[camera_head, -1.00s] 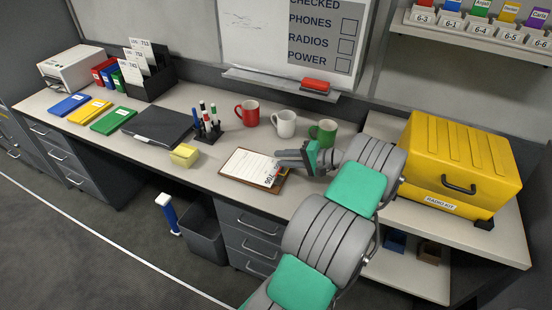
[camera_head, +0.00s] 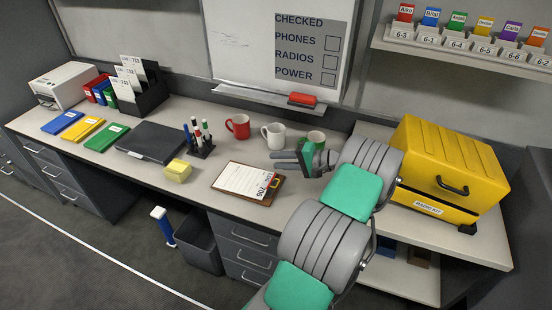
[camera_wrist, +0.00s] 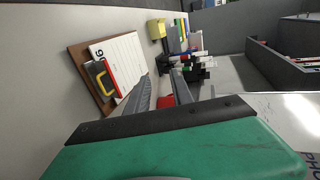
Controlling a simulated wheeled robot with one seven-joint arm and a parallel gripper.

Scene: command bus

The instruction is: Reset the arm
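My gripper (camera_head: 272,160) reaches left over the desk (camera_head: 325,193) from the right, in front of the white and green mugs. In the wrist view its two grey fingers (camera_wrist: 163,80) stand apart, with nothing held between them. A brown clipboard (camera_head: 228,190) with white paper and a tag reading 706 lies on the desk below and left of the fingertips. The clipboard also shows in the wrist view (camera_wrist: 82,56), left of the fingers and clear of them. My arm runs from the lower middle up past the desk's front edge and bends left.
A yellow radio kit case (camera_head: 452,165) stands close right of my arm. Red (camera_head: 238,126), white (camera_head: 273,135) and green (camera_head: 313,138) mugs stand behind the gripper. A pen holder (camera_head: 201,148) and a yellow block (camera_head: 178,171) are farther left. The whiteboard (camera_head: 240,45) is behind.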

